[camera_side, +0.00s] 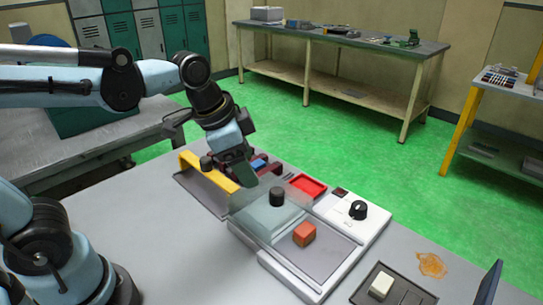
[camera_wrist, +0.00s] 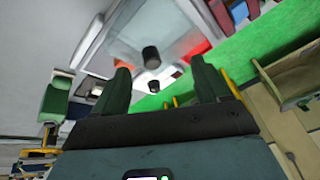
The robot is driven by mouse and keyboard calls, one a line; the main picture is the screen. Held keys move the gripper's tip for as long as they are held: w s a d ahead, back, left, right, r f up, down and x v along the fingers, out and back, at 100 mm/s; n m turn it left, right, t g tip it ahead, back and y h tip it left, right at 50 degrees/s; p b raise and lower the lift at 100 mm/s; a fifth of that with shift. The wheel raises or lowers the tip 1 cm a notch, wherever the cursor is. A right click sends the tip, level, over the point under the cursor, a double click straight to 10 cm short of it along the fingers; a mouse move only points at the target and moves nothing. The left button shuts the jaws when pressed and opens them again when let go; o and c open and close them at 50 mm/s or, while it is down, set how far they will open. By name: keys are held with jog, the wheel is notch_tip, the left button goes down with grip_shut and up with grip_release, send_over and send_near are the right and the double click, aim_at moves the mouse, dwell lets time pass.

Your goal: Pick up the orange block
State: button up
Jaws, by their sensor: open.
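The orange block (camera_side: 304,234) sits on the dark grey plate of a white-framed station in the side view, next to a clear panel (camera_side: 258,218) with a black knob (camera_side: 277,197). My gripper (camera_side: 252,168) is above and to the left of the block, over the far side of the table, well apart from it. In the wrist view its two dark green fingers (camera_wrist: 160,76) are spread apart with nothing held between them. The clear panel and the black knob (camera_wrist: 151,57) show beyond the fingertips there. The block cannot be clearly made out in that view.
A white box with a black dial (camera_side: 358,209) and a red tray (camera_side: 308,186) stand behind the station. A yellow bar (camera_side: 209,171) is left of my gripper. A dark tray with a white block (camera_side: 380,285) lies at front right. The table's left front is clear.

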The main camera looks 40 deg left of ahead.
jog(key=w+d+m+g, duration=0.4)
jog(key=w+d+m, duration=0.1)
jog(key=d+m, duration=0.5)
jog(key=m, duration=0.1)
send_over(305, 229)
jog(key=a, duration=0.1)
notch_tip(305, 229, down, 7)
jog(key=shift+w+a+f, duration=0.1)
jog(key=shift+w+a, duration=0.05)
jog(key=shift+d+f, duration=0.2)
jog(key=shift+f, duration=0.6)
jog(key=shift+d+f, duration=0.15)
jog(key=shift+f, duration=0.7)
jog(key=shift+d+f, duration=0.2)
jog(key=shift+f, duration=0.6)
jog(key=c, duration=1.2)
jog(key=shift+o, duration=0.2)
